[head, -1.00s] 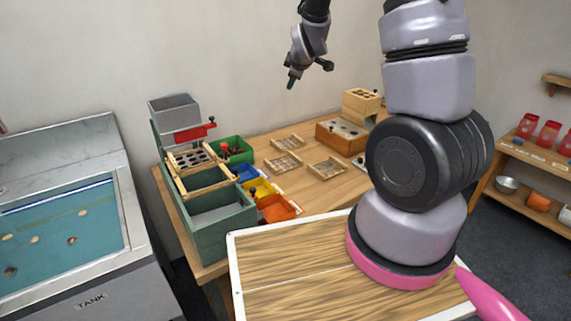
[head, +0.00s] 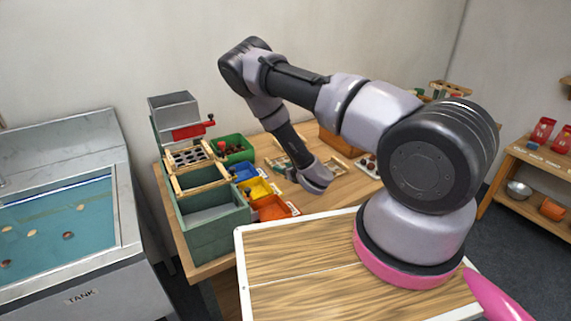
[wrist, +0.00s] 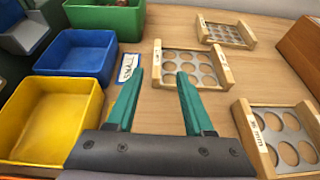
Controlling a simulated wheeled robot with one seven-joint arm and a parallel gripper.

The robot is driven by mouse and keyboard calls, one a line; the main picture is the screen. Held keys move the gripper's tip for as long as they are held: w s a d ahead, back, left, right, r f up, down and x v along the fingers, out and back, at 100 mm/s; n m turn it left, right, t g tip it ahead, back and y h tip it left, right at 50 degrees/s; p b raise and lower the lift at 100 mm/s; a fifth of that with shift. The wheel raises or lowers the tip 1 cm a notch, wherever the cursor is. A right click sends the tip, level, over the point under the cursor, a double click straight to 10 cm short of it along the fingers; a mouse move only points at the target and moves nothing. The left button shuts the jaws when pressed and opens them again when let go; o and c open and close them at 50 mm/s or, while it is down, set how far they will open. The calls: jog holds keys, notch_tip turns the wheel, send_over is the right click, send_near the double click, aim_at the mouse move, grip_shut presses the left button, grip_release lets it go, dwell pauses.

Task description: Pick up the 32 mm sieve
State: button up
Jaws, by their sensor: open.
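Three wooden-framed sieves with round-holed metal plates lie flat on the table in the wrist view. One with medium holes (wrist: 190,67) lies just ahead of my fingers, a smaller-holed one (wrist: 227,34) lies behind it, and a large-holed one (wrist: 281,137) lies at the right. In the head view my arm partly hides the sieves.
Yellow (wrist: 52,117), blue (wrist: 77,54) and green (wrist: 105,16) bins stand left of my gripper. The green sorting stand (head: 212,237) holds another holed frame (head: 188,158). A wooden box stands at the right edge of the wrist view.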

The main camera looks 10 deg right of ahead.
aim_at(272, 165)
jog(key=shift+w+a+f+n, duration=0.15)
jog(key=shift+f+n, duration=0.15)
jog(key=shift+f, duration=0.05)
jog(key=x, duration=1)
jog(key=shift+a, duration=0.1)
grip_shut()
